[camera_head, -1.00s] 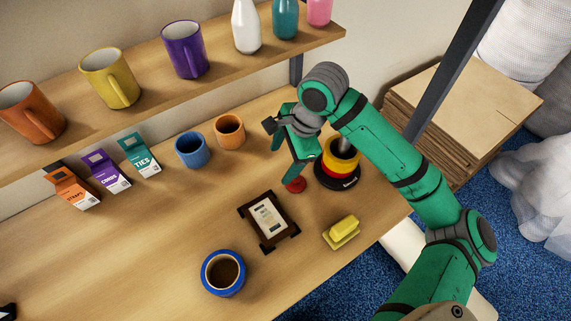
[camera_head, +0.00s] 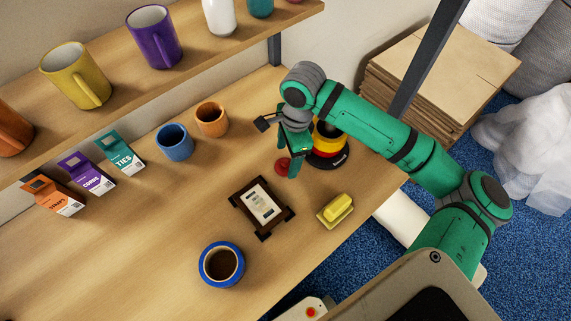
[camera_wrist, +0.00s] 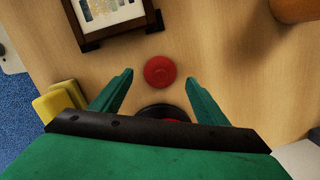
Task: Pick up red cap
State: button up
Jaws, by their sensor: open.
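The red cap (camera_wrist: 160,72) is a small round disc lying flat on the wooden table. In the wrist view it sits just ahead of my gripper (camera_wrist: 157,88), roughly centred between the two green fingers. The fingers are open, with nothing between them but bare wood. In the head view the red cap (camera_head: 283,164) shows beside my gripper (camera_head: 288,158), partly hidden by a finger. I cannot tell how high the fingertips are above the table.
A black, red and yellow stacked holder (camera_head: 329,150) stands close to the right of my gripper. The shelf (camera_head: 130,80) hangs behind.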

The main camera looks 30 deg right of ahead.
jog(key=shift+w+a+f, duration=0.1)
jog(key=shift+f, duration=0.65)
jog(key=shift+w+a+f, duration=0.1)
jog(key=shift+f, duration=0.6)
jog(key=shift+s, duration=0.1)
jog(key=shift+c, duration=0.3)
jog(key=shift+s, duration=0.1)
jog(key=c, duration=1)
jog(key=shift+c, duration=0.2)
jog(key=shift+r, duration=0.1)
jog(key=shift+r, duration=0.4)
notch_tip(320, 180, up, 2)
jog(key=shift+r, duration=0.1)
jog(key=s+a+r, duration=0.4)
jog(key=s+r, duration=0.6)
jog(key=s, duration=0.3)
jog(key=shift+s, duration=0.15)
